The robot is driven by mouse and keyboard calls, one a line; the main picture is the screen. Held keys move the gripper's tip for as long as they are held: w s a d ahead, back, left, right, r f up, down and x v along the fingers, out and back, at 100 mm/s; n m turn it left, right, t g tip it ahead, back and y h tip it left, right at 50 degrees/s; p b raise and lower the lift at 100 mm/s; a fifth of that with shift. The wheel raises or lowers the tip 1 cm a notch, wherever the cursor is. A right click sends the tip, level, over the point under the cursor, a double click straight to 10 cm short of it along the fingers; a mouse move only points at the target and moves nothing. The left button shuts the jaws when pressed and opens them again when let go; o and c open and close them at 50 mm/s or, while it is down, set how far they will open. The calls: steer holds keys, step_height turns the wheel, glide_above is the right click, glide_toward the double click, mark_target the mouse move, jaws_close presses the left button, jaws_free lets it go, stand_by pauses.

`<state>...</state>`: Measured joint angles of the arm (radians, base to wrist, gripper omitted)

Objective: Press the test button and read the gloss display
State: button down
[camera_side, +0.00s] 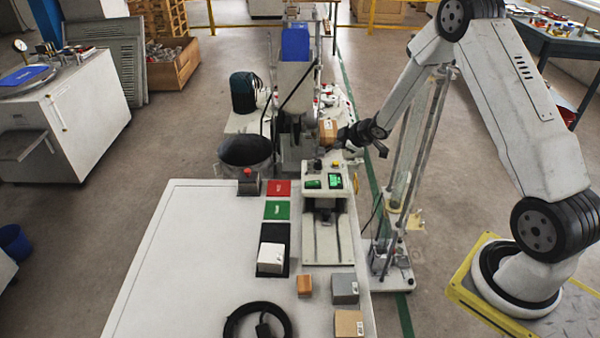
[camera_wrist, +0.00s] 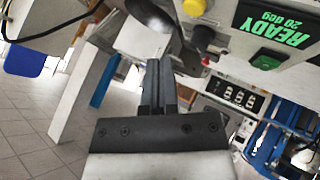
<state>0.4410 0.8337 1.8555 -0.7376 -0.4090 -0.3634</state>
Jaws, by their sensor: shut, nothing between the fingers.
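The gloss display (camera_wrist: 275,30) is lit green in the wrist view and reads "READY 20 deg", upside down. In the side view it appears to be the right-hand green screen (camera_side: 335,181) on the white instrument. I cannot read a label marking the test button. In the side view the fingertips are hard to make out.
A red knob (camera_wrist: 206,60) and number counter (camera_wrist: 238,95) are near my fingers. The table's left is clear.

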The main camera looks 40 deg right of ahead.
mark_target(338, 164)
steer(key=shift+f, duration=1.65)
steer(key=shift+f, duration=0.2)
stand_by(0.8)
steer(key=shift+f, duration=0.25)
steer(key=shift+f, duration=0.45)
stand_by(1.3)
steer(key=shift+r, duration=0.9)
steer(key=shift+r, duration=0.1)
steer(key=shift+r, duration=2.4)
